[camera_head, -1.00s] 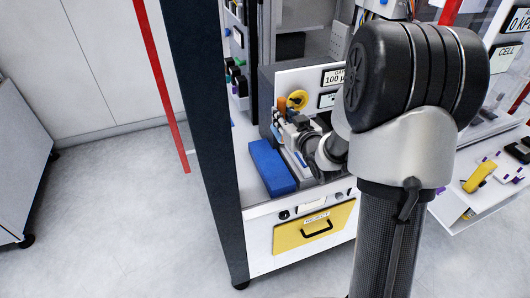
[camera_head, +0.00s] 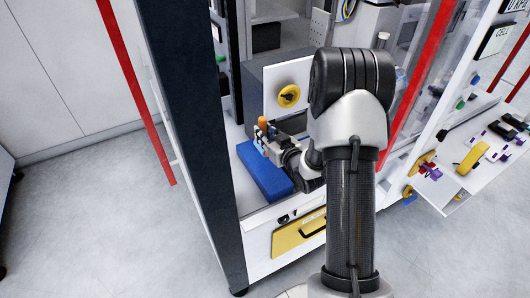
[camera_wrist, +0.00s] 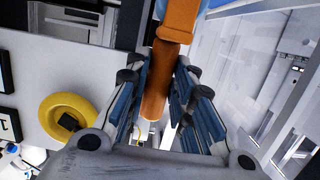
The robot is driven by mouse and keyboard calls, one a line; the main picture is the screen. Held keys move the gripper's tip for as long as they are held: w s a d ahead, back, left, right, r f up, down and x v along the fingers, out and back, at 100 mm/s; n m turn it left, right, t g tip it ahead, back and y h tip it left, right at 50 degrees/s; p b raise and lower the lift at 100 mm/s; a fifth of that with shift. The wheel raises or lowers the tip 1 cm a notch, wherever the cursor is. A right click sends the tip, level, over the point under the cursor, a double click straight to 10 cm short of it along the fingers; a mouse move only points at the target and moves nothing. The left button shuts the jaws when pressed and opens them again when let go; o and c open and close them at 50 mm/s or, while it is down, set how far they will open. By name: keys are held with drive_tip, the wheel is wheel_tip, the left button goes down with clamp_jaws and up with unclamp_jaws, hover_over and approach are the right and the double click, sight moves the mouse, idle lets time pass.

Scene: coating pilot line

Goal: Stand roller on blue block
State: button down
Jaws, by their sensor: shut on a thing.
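The roller has an orange handle (camera_head: 262,123), which stands up from my gripper (camera_head: 267,142) in the head view. In the wrist view the same orange handle (camera_wrist: 158,85) lies between the two fingers of my gripper (camera_wrist: 161,75), which are shut on it. A light blue part shows at the top edge there. The blue block (camera_head: 262,174) lies flat on the white bench deck. My gripper is over or just behind the block's far end. The roller's lower end is hidden, so I cannot tell whether it touches the block.
A grey unit with a white front panel and yellow knob (camera_head: 289,96) stands just behind. A dark post (camera_head: 197,140) rises at left. A side shelf with a yellow piece (camera_head: 471,158) is at right.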

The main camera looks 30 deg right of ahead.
drive_tip(key=shift+f+b, duration=0.8)
drive_tip(key=shift+f, duration=2.3)
drive_tip(key=shift+f, duration=0.2)
drive_tip(key=c, duration=1.4)
unclamp_jaws()
